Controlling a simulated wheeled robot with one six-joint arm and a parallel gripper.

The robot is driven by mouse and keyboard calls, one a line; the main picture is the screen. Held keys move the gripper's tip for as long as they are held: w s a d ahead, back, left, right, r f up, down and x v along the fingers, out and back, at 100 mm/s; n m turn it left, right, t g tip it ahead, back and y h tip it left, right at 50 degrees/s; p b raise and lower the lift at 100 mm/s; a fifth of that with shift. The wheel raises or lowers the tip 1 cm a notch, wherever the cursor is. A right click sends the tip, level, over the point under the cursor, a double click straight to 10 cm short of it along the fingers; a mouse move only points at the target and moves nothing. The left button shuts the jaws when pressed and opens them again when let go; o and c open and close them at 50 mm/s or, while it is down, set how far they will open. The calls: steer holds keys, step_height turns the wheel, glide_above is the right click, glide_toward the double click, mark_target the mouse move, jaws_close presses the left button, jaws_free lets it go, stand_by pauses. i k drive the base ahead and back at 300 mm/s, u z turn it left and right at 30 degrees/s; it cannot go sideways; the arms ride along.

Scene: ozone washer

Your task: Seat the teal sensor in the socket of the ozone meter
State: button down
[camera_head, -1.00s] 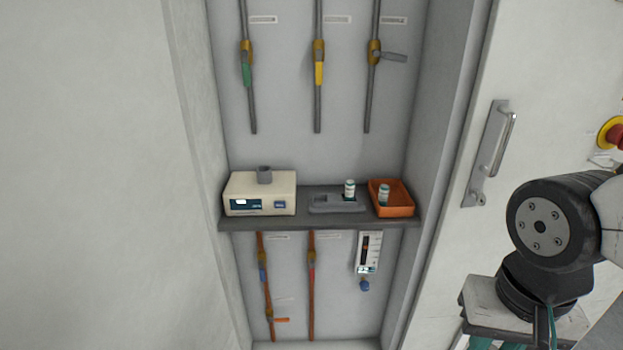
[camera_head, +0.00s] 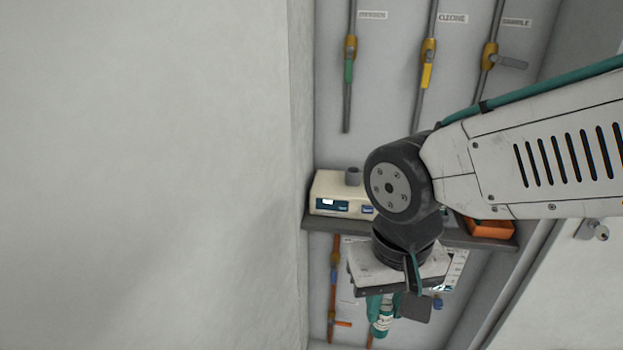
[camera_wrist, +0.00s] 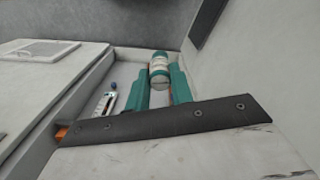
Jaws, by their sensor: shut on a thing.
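The ozone meter (camera_head: 328,189) is a cream box with a dark display, on the shelf left of my arm. Its grey socket (camera_head: 353,176) stands on top, and nothing shows in it. My gripper (camera_head: 380,318) points down, below shelf height in the picture. It is shut on the teal sensor (camera_head: 384,322), a small white cylinder with teal bands. The wrist view shows the sensor (camera_wrist: 159,72) between the teal fingers (camera_wrist: 162,85). My arm hides the right part of the meter and the middle of the shelf.
The shelf (camera_head: 460,238) ends at an orange bin (camera_head: 490,228), partly hidden by my arm. Pipes with valves hang above and below. A green-handled valve (camera_head: 348,70) is above the meter. A pale wall (camera_head: 200,180) stands at left.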

mark_target(352, 181)
steer(key=i, duration=0.9)
steer(key=z, duration=0.45)
